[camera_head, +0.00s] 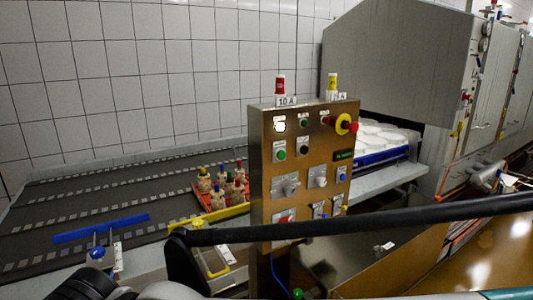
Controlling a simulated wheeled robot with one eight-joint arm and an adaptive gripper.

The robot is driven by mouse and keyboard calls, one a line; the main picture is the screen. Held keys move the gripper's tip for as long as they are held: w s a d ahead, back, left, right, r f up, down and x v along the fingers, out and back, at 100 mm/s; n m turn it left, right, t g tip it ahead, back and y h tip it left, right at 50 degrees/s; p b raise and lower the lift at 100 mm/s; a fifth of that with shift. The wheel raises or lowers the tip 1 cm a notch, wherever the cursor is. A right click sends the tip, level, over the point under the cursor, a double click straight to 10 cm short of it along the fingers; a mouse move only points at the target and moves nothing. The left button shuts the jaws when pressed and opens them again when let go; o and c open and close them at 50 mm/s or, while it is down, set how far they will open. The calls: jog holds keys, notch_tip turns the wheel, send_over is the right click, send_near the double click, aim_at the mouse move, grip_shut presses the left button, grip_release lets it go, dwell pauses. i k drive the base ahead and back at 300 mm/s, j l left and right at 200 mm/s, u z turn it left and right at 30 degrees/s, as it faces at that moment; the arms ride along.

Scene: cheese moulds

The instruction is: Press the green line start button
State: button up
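A brown metal control panel (312,178) stands upright near the middle of the camera_head view. A bright green round button (281,155) sits on its left side, on a light square plate below a white lit one (280,126). A darker green button (304,123) is in the top row. The labels are too small to read, so I cannot tell which is the line start. My gripper does not show clearly, and nothing is seen touching the buttons.
White moulds (378,139) stand behind.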

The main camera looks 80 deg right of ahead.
aim_at(281, 154)
jog(key=l+z, duration=0.1)
jog(key=z, duration=2.45)
